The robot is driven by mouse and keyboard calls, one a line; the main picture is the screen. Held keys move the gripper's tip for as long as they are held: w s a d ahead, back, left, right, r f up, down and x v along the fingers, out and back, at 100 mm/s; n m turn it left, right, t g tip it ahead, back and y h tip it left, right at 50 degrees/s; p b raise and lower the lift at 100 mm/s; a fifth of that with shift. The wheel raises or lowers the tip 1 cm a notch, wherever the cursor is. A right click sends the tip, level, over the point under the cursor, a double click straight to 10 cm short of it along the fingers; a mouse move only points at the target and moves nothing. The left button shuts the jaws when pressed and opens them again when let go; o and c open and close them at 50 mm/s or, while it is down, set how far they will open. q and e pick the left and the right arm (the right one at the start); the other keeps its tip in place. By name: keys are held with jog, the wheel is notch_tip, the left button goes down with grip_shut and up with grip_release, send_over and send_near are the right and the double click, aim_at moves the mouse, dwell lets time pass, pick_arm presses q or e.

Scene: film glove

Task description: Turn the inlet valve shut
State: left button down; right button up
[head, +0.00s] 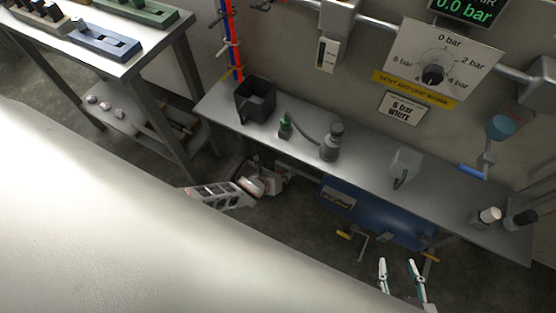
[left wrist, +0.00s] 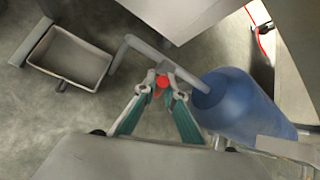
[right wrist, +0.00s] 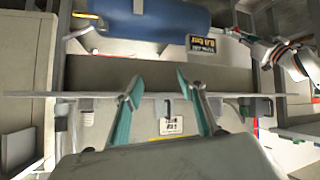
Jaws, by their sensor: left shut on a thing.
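A small red valve handle (left wrist: 163,82) sits on a grey pipe (left wrist: 160,61) beside a blue tank in the left wrist view. No label on it shows, so I cannot tell for sure that it is the inlet valve. My left gripper (left wrist: 161,90) has its fingertips closed on this red handle. In the head view my left arm reaches under the bench; its fingertips are hidden there. My right gripper (head: 400,268) is open and empty in front of the blue tank (head: 375,212); its spread fingers also show in the right wrist view (right wrist: 157,92).
The grey bench (head: 365,167) carries a black bin (head: 255,99), a grey bottle (head: 332,141) and other items. Yellow handles (head: 343,234) stick out by the tank. A side table (head: 150,45) stands left. A grey tray (left wrist: 67,60) is on the floor.

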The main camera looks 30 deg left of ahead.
pick_arm(q)
jog(key=shift+d+r+m+y, duration=0.2)
jog(key=shift+d+m+y, duration=0.35)
jog(key=shift+y, duration=0.35)
jog(key=shift+d+m+y, duration=0.25)
jog(key=shift+m+y, duration=0.1)
jog(key=shift+y, duration=0.45)
jog(key=shift+s+f, duration=0.1)
jog(key=c, duration=2.1)
grip_release()
jog(key=shift+d, duration=0.1)
